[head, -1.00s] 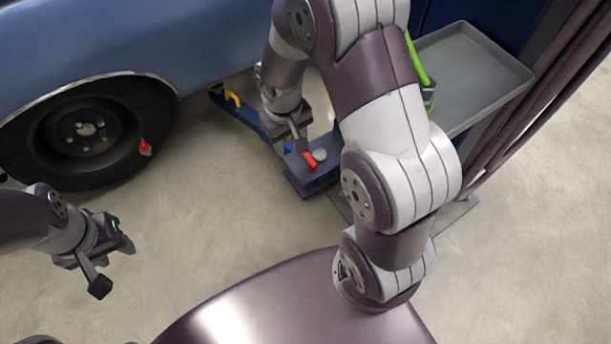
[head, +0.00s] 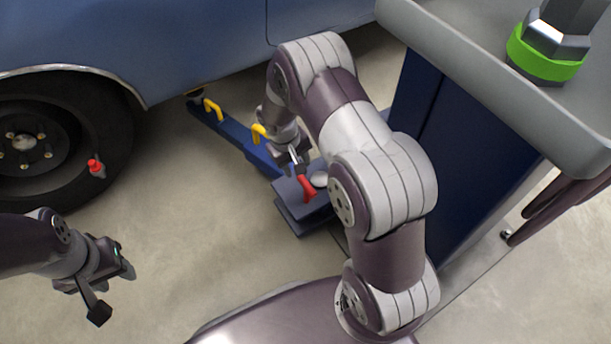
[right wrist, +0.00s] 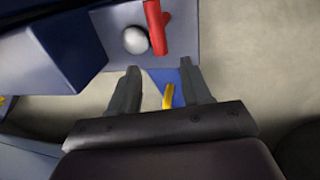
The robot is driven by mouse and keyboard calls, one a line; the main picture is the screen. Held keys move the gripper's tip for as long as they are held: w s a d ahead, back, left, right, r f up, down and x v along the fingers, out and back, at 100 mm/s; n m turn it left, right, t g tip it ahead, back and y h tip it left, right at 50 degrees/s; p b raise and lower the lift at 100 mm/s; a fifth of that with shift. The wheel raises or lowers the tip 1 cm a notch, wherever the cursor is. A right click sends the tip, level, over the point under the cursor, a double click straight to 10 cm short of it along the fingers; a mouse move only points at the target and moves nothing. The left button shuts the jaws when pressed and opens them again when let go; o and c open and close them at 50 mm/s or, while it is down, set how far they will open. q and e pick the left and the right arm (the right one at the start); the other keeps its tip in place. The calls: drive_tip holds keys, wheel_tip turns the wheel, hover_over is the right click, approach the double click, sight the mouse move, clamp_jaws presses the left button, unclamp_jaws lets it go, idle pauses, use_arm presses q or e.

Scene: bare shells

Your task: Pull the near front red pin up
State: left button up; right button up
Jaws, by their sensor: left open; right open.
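The near front red pin (head: 308,188) stands on the near end of the blue lift arm, by a pale round knob (head: 320,179). In the right wrist view the red pin (right wrist: 157,27) is beyond the fingertips, beside the round knob (right wrist: 136,40). My right gripper (right wrist: 158,72) is open and empty, its two fingers apart and pointing toward the pin's block. In the head view my right gripper (head: 296,160) is just behind the pin, partly hidden by its own wrist. My left gripper (head: 115,292) is open and empty over bare floor at the lower left.
The blue lift arm (head: 232,132) runs under the blue car (head: 190,40) and has yellow handles (head: 212,108). Floor between is clear.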

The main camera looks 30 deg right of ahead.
sight(302, 176)
drive_tip(key=f+b, duration=0.2)
drive_tip(key=f, duration=0.1)
drive_tip(key=d+f+b, duration=0.1)
drive_tip(key=f+b, duration=0.1)
drive_tip(key=f, duration=0.2)
drive_tip(key=d+f+b, duration=0.1)
drive_tip(key=f+b, duration=0.1)
drive_tip(key=f, duration=0.1)
drive_tip(key=shift+f, duration=0.15)
use_arm(q)
wheel_tip(302, 176, down, 7)
use_arm(e)
clamp_jaws()
wheel_tip(302, 176, up, 4)
drive_tip(key=p, duration=0.4)
drive_tip(key=shift+r+p, duration=0.25)
drive_tip(key=shift+p, duration=0.15)
use_arm(q)
wheel_tip(302, 176, up, 4)
drive_tip(key=shift+r, duration=0.1)
use_arm(e)
drive_tip(key=shift+w+f, duration=0.1)
drive_tip(key=shift+f, duration=0.1)
